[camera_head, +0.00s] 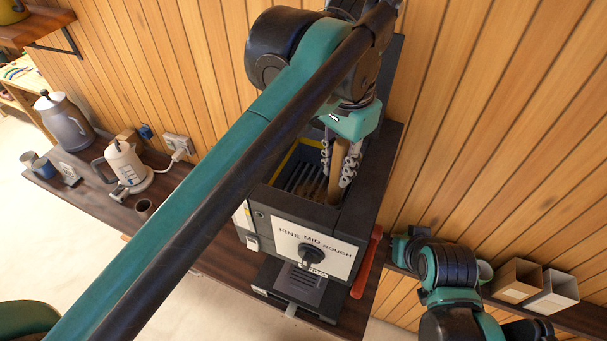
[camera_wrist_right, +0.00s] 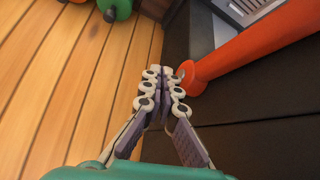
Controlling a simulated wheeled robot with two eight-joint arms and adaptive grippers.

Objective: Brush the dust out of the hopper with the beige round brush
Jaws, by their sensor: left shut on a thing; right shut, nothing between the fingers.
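The dark grinder (camera_head: 350,218) stands against the wall, with an open hopper on top. The hopper's inside shows a yellow edge (camera_head: 285,162) and dark slats (camera_head: 300,178). My left gripper (camera_head: 339,178) points down into the hopper, shut on the beige round brush (camera_head: 334,184). Only a narrow part of the brush shows between the fingers; whether its lower end touches the slats I cannot tell. My right gripper (camera_wrist_right: 163,75) is shut and empty in the right wrist view, close to the end of a red-orange handle (camera_wrist_right: 245,55).
The handle also shows on the grinder's right side (camera_head: 366,262). Two small boxes (camera_head: 517,281) sit on the shelf at right. My left arm crosses the view.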

